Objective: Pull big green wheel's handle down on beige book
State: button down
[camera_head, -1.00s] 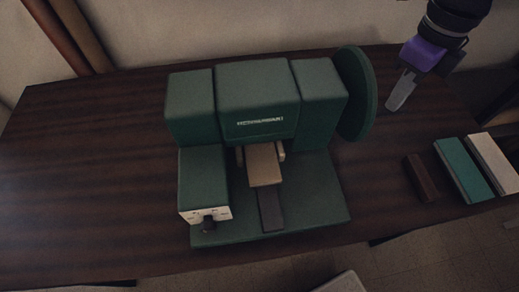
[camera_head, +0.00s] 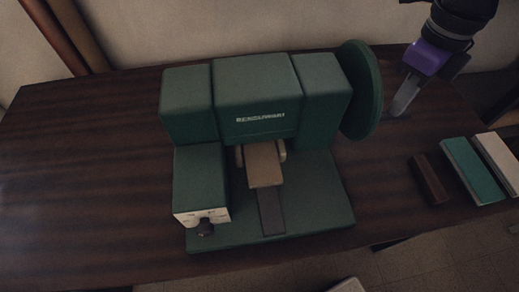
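The green machine (camera_head: 257,95) stands on the dark wooden table, with its big green wheel (camera_head: 361,90) upright on its right side. The wheel's handle is not visible; its outer face is turned away from the camera. A beige block (camera_head: 264,165), which looks like the beige book, lies flat under the machine's head, above a dark strip (camera_head: 271,212). My gripper (camera_head: 402,101) is at the upper right, just right of the wheel, pointing down and left. A small gap shows between it and the wheel. Its fingers overlap in this view, so its opening is unclear.
A dark brown book (camera_head: 428,179), a teal book (camera_head: 472,170) and a cream book (camera_head: 499,152) lie at the table's right end. A small box with a dark knob (camera_head: 205,228) forms the machine's front left. The table's left side (camera_head: 90,170) is clear.

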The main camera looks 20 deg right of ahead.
jog(key=shift+f, duration=0.1)
jog(key=shift+f+b, duration=0.5)
jog(key=shift+b, duration=0.45)
jog(key=shift+f, duration=0.15)
jog(key=shift+f+b, duration=0.5)
jog(key=shift+b, duration=0.45)
jog(key=shift+w+f+b, duration=0.2)
jog(key=shift+f+b, duration=0.45)
jog(key=shift+b, duration=0.3)
